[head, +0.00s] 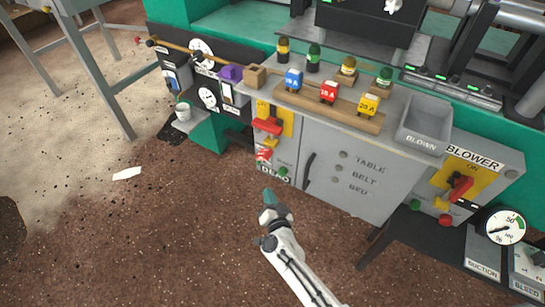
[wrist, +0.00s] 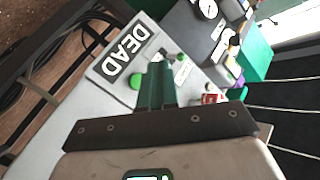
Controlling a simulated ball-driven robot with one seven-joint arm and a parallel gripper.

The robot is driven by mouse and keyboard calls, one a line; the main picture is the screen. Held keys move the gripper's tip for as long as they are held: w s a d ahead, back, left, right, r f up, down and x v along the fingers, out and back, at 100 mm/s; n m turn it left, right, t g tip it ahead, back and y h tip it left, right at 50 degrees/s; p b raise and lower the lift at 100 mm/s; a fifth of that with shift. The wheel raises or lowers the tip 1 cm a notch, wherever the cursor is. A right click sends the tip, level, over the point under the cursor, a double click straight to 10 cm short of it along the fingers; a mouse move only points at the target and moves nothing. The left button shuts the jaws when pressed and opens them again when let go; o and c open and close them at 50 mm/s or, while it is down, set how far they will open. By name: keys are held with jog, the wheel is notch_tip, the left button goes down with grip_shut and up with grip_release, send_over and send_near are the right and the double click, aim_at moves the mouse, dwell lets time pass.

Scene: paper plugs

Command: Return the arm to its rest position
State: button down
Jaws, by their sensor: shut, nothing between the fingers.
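My gripper (head: 268,196) is at the lower middle of the head view, on the end of my white arm. It is in front of the grey cabinet and below the "DEAD" label (head: 274,176), apart from the cabinet in the picture. In the wrist view its green fingers (wrist: 157,85) are together with nothing between them. The "DEAD" label (wrist: 129,52) and a green button (wrist: 136,82) show just beyond the fingers there.
The grey cabinet (head: 335,190) carries a wooden rack (head: 330,108) with blue, red and yellow plugs, and a grey "BLOWN" bin (head: 424,124). A red-handled switch (head: 267,126) juts from its left side, a blower switch (head: 460,188) from its right. Open brown floor (head: 150,240) lies left.

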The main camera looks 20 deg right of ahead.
jog(key=s+a+r+n+g+y, duration=0.1)
jog(key=s+a+n+g+y, duration=0.15)
jog(key=s+n+y, duration=0.2)
jog(key=s+a+r+n+g+y, duration=0.1)
jog(key=s+r+n+g+y, duration=0.1)
jog(key=s+n+g+y, duration=0.25)
jog(key=s+d+r+g+h, duration=0.2)
jog(key=s+d+g, duration=0.15)
jog(key=s, duration=0.55)
jog(key=s+d+r+g+h, duration=0.2)
jog(key=s+d, duration=0.3)
jog(key=s, duration=0.4)
jog(key=s+d+r+g+h, duration=0.2)
jog(key=s+d+g+h, duration=0.15)
jog(key=s, duration=0.55)
notch_tip(320, 180, up, 22)
jog(key=p, duration=2.1)
jog(key=shift+s+d+t+y, duration=0.15)
jog(key=shift+d+t+y, duration=0.05)
jog(key=shift+t+y, duration=0.25)
